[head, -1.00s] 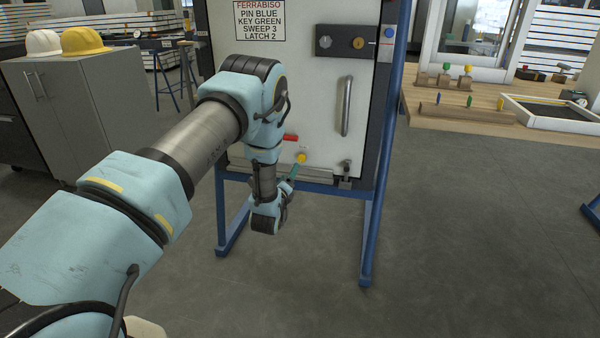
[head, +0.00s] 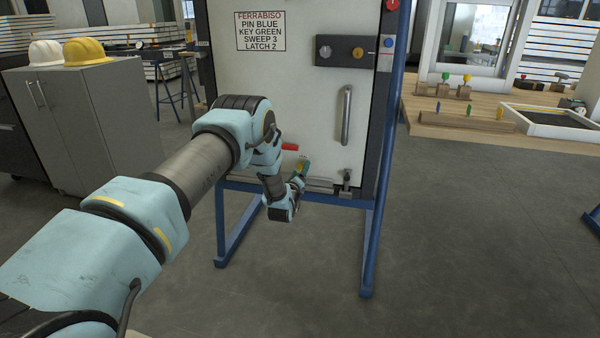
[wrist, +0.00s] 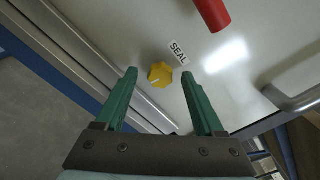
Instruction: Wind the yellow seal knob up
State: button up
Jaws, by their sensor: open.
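The yellow seal knob (wrist: 160,75) sits low on the pale door, next to a label reading SEAL (wrist: 179,52). In the wrist view it lies ahead of my gripper (wrist: 164,88), between the lines of its two green fingers. The fingers are spread and nothing is held between them. In the head view my gripper (head: 304,168) is at the lower part of the door, and my arm and gripper hide the knob. I cannot tell the exact gap between fingertips and knob.
A red handle (head: 290,147) sticks out just above the knob; it also shows in the wrist view (wrist: 212,12). The door (head: 300,90) has a vertical grey pull handle (head: 346,115) and a bottom rail. Blue frame legs (head: 369,240) stand on both sides. The floor in front is clear.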

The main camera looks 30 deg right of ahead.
grip_shut()
dwell(0.6)
